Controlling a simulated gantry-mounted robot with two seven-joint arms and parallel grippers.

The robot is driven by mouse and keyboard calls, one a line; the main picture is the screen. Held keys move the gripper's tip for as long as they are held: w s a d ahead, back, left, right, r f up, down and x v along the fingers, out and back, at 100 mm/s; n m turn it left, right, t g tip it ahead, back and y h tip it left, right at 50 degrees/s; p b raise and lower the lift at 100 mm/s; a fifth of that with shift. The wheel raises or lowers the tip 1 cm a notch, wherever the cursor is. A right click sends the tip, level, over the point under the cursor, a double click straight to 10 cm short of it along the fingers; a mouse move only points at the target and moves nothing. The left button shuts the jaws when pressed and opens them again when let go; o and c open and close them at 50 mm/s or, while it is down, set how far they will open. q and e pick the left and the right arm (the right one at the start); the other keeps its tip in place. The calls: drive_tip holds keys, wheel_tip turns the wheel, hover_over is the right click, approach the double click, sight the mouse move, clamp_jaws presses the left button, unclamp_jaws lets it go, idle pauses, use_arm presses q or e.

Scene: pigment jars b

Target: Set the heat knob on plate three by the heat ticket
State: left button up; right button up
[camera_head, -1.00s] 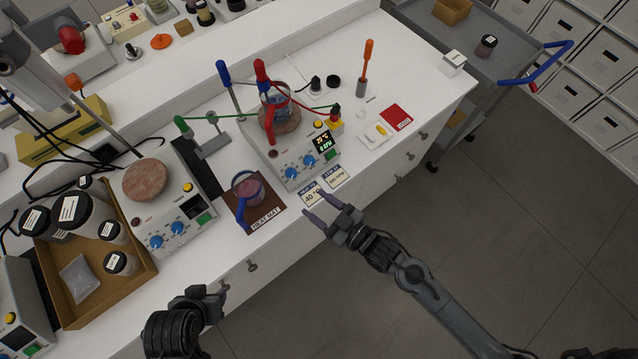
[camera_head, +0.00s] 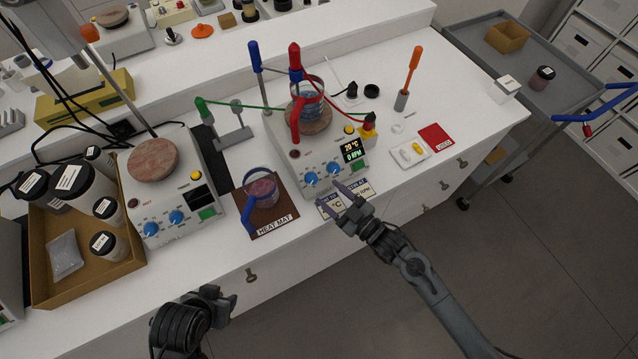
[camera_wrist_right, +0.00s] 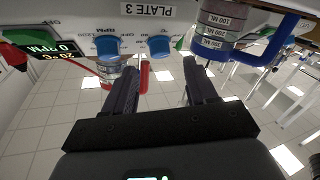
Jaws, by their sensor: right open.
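Plate three (camera_head: 290,150) is the middle white hotplate. Its display (camera_head: 352,150) reads 20 °C and 0 RPM. The blue heat knob (camera_head: 311,179) is on its front left, beside the blue stir knob (camera_head: 334,167). In the right wrist view the heat knob (camera_wrist_right: 158,45) lies beyond the fingertips, in line with the gap, and the RPM knob (camera_wrist_right: 107,45) is left. My right gripper (camera_head: 332,194) is open and empty in front of the knobs. It partly covers the heat ticket (camera_head: 333,211); only "°C" reads clearly. My left gripper (camera_head: 225,297) hangs near the table's front edge; its opening is unclear.
A blue-handled beaker (camera_head: 262,188) stands on the brown heat mat (camera_head: 277,219), left of the knobs. Another hotplate (camera_head: 170,194) and a box of jars (camera_head: 90,282) stand left.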

sight(315, 182)
drive_tip(key=shift+x, duration=2.6)
drive_tip(key=shift+c, duration=0.8)
drive_tip(key=c, duration=0.9)
drive_tip(key=shift+m, duration=0.3)
